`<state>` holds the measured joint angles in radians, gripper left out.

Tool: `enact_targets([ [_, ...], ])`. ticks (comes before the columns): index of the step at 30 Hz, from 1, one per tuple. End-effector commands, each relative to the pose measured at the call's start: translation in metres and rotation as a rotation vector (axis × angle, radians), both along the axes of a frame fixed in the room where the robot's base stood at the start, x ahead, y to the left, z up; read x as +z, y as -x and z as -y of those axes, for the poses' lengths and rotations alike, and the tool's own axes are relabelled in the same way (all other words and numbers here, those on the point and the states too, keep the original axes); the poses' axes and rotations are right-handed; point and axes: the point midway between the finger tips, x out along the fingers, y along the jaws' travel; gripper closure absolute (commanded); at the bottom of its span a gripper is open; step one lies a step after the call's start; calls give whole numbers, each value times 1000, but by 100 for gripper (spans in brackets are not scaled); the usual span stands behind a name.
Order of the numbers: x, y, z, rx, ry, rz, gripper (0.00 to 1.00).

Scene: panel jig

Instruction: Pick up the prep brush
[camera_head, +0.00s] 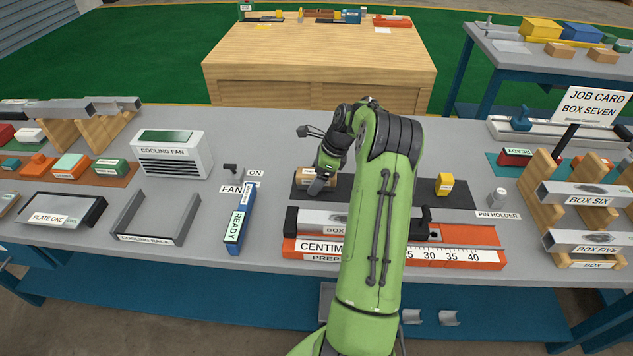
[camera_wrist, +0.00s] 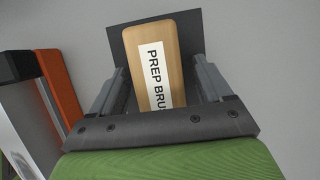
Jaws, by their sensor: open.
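The prep brush (camera_wrist: 160,65) is a light wooden block with a white label, partly cut off, reading "PREP BRU". It lies on a dark mat (camera_wrist: 193,27) in the wrist view. In the head view the brush (camera_head: 308,174) is at the left end of the dark mat, partly hidden by my gripper. My gripper (camera_wrist: 160,78) is open, with one finger on each side of the brush. I cannot tell whether the fingers touch it. In the head view my gripper (camera_head: 320,186) is low over the mat.
An orange centimetre fixture (camera_head: 480,262) with a metal box section lies in front of the mat. A blue "READY" block (camera_head: 240,218) stands to the left, and a yellow block (camera_head: 445,184) is on the mat's right part. A cooling fan (camera_head: 173,152) stands farther left.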

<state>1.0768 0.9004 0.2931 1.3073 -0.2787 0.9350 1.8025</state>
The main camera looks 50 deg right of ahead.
Motion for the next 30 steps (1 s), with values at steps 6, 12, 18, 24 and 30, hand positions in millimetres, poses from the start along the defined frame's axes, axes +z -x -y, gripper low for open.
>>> enact_targets([
  [6,2,0,0,0,0,0,21],
  [12,0,0,0,0,-1,-1,21],
  [18,-2,0,0,1,0,0,21],
  [24,-3,0,0,1,1,1,21],
  [30,-3,0,0,1,0,0,50],
])
